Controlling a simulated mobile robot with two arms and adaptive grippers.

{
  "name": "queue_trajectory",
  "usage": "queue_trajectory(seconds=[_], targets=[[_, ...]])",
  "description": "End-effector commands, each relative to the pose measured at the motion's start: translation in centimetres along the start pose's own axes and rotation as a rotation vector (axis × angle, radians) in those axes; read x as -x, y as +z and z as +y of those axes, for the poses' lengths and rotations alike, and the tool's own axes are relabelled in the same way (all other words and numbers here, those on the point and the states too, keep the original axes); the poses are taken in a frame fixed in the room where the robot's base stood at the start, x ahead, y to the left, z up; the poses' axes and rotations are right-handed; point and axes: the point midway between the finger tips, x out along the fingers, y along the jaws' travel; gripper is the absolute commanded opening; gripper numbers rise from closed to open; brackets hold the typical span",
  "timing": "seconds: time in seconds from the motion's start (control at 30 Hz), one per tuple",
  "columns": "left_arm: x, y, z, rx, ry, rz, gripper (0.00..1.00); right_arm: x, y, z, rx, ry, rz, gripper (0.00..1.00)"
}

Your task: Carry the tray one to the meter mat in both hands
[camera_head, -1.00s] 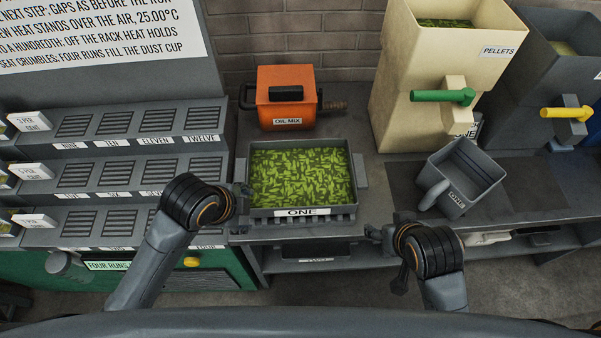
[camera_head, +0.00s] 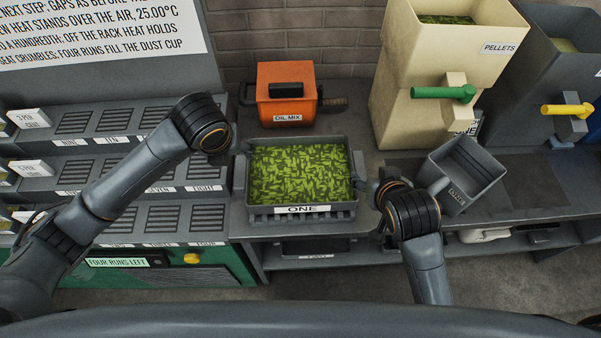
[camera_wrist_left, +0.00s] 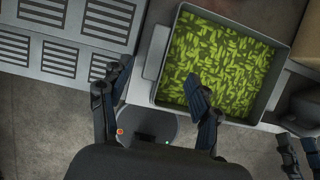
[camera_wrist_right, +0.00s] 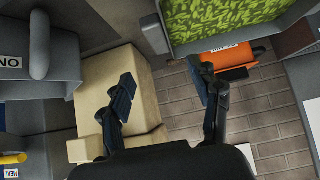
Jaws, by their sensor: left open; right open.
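Tray one is a grey tray (camera_head: 265,211) filled with green pellets, labelled ONE, on the bench in the head view. It has a handle on each side. My left gripper (camera_wrist_left: 158,87) is open near the tray's left handle (camera_wrist_left: 156,52); in the left wrist view one finger overlaps the tray's corner. The head view hides most of this gripper behind its wrist. My right gripper (camera_wrist_right: 162,88) is open beside the tray's right handle (camera_wrist_right: 154,35). Neither gripper visibly holds anything. I cannot make out which surface is the meter mat.
An orange OIL MIX box (camera_head: 286,92) stands behind the tray. To the right are a grey scoop bin (camera_head: 470,165) and a cream pellet hopper (camera_head: 412,130). Slotted racks (camera_head: 150,180) fill the left. A dark flat patch (camera_head: 400,168) lies on the bench right of the tray.

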Motion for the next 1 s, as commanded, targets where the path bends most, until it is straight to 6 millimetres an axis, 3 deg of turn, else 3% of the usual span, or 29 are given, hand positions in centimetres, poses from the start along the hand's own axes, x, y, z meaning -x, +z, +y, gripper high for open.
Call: queue_trajectory(seconds=[0.6, 0.8, 1.0], targets=[[-10.8, -0.1, 0.0, 0.003, 0.0, 0.002, 0.62, -10.8, 0.0, 0.1, 0.0, 0.002, -0.001, 0.62], [-12.8, 0.0, 0.0, 0.003, -0.001, 0.001, 0.62, -12.8, 0.0, 0.1, 0.0, 0.001, -0.001, 0.62], [-13.4, 0.0, 0.0, 0.002, 0.0, -0.001, 0.62, -13.4, 0.0, 0.0, -0.001, 0.0, 0.0, 0.62]])
